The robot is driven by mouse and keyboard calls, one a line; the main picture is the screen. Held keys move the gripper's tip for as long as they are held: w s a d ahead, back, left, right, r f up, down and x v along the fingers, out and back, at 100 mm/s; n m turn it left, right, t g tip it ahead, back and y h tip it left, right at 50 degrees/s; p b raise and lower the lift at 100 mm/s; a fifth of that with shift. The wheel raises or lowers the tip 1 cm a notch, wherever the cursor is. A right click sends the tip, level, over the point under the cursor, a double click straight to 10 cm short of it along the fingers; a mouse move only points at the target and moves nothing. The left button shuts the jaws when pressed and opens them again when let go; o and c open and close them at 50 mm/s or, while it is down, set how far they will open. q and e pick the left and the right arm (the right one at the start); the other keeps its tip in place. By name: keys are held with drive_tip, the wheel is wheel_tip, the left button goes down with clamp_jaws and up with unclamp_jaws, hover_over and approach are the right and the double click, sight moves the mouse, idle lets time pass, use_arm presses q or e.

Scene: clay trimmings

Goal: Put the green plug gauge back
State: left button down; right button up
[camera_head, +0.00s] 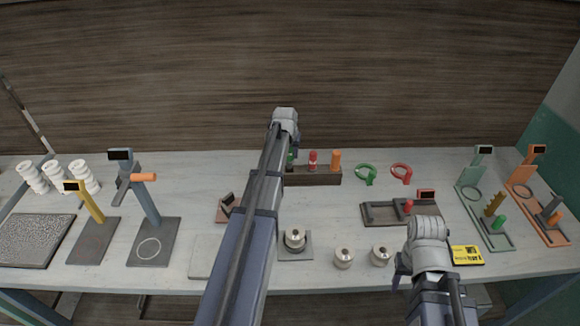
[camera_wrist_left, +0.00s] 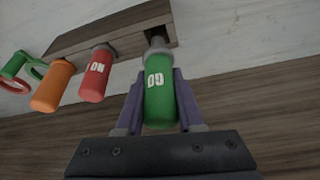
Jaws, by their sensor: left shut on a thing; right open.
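The green plug gauge (camera_wrist_left: 160,102), marked GO, is between the fingers of my left gripper (camera_wrist_left: 158,100) in the left wrist view. Its grey metal end points at a dark opening at the end of the wooden block (camera_wrist_left: 110,28); how deep it sits there I cannot tell. A red gauge (camera_wrist_left: 95,76) and an orange gauge (camera_wrist_left: 53,86) stand in the same block. In the head view a bit of the green gauge (camera_head: 291,158) shows beside my left arm, left of the red one (camera_head: 313,160). My right gripper (camera_head: 400,272) is open near the front edge, its fingers partly hidden.
Green (camera_head: 366,174) and red (camera_head: 401,173) ring gauges lie right of the block. A grey-brown stand (camera_head: 385,213), a yellow card (camera_head: 466,255) and round metal pieces (camera_head: 344,258) lie nearer the front. Green (camera_head: 470,200) and orange (camera_head: 530,200) stands are at right.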

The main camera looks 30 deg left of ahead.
sight(290, 159)
use_arm(q)
drive_tip(key=shift+f+b, duration=1.8)
drive_tip(key=shift+f+b, duration=0.4)
drive_tip(key=shift+b, duration=0.05)
drive_tip(key=c, duration=0.5)
unclamp_jaws()
drive_tip(key=shift+c, duration=0.2)
drive_tip(key=shift+r, duration=0.15)
drive_tip(key=shift+r+p, duration=0.5)
drive_tip(key=shift+p, duration=0.15)
drive_tip(key=p+v, duration=1)
drive_tip(key=v, duration=0.1)
drive_tip(key=shift+r+p, duration=0.3)
drive_tip(key=shift+p, duration=0.05)
